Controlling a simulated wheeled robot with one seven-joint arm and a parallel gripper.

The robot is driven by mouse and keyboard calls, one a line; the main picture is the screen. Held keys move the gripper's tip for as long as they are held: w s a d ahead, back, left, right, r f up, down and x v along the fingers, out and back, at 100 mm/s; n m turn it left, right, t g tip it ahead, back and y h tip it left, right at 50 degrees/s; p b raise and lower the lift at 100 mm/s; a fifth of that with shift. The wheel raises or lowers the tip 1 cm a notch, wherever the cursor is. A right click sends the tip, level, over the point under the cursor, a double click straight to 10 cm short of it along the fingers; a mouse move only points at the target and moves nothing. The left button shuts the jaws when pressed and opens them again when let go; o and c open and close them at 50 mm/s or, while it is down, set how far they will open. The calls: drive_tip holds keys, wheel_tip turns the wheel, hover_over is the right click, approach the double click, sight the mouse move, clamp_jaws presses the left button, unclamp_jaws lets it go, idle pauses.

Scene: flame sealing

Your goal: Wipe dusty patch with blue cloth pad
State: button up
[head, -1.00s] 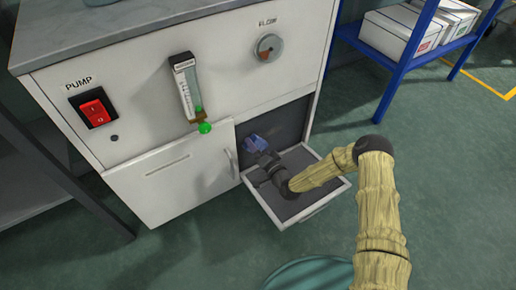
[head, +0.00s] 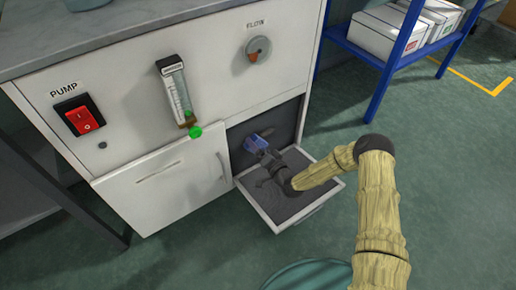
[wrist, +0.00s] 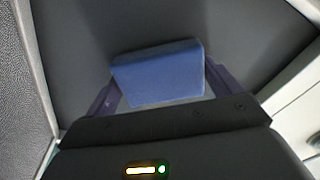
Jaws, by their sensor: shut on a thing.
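The blue cloth pad (wrist: 158,75) is between the two fingers of my gripper (wrist: 157,92) in the wrist view. My gripper is shut on it. In the head view the blue pad (head: 255,143) shows small at the end of my gripper (head: 262,150), inside the open compartment at the cabinet's lower right. The pad is close to the dark back wall of the compartment; I cannot tell whether it touches. I cannot make out a clear dusty patch; it may be hidden or too faint.
The grey-lined door (head: 300,205) of the compartment is folded down under my arm. A white closed panel (head: 165,185) with a handle is to the left. Above are a red pump switch (head: 86,115), a flow meter (head: 176,90) and a flow knob (head: 258,49). A blue shelf (head: 385,65) stands right.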

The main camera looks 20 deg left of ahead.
sight(266, 143)
drive_tip(key=shift+w+d+b, duration=0.3)
drive_tip(key=shift+w+d, duration=0.2)
drive_tip(key=shift+w, duration=0.2)
drive_tip(key=shift+w+d+b, duration=0.3)
drive_tip(key=shift+w+d, duration=0.15)
drive_tip(key=shift+w, duration=0.2)
drive_tip(key=shift+w+d+b, duration=0.7)
drive_tip(key=shift+w+d, duration=0.4)
drive_tip(key=shift+w, duration=0.15)
drive_tip(key=shift+w+d+f+b, duration=0.1)
drive_tip(key=shift+w+d+b, duration=0.6)
drive_tip(key=shift+w, duration=0.2)
drive_tip(key=shift+w+d+r, duration=0.2)
drive_tip(key=shift+w+d, duration=0.1)
drive_tip(key=shift+w, duration=0.2)
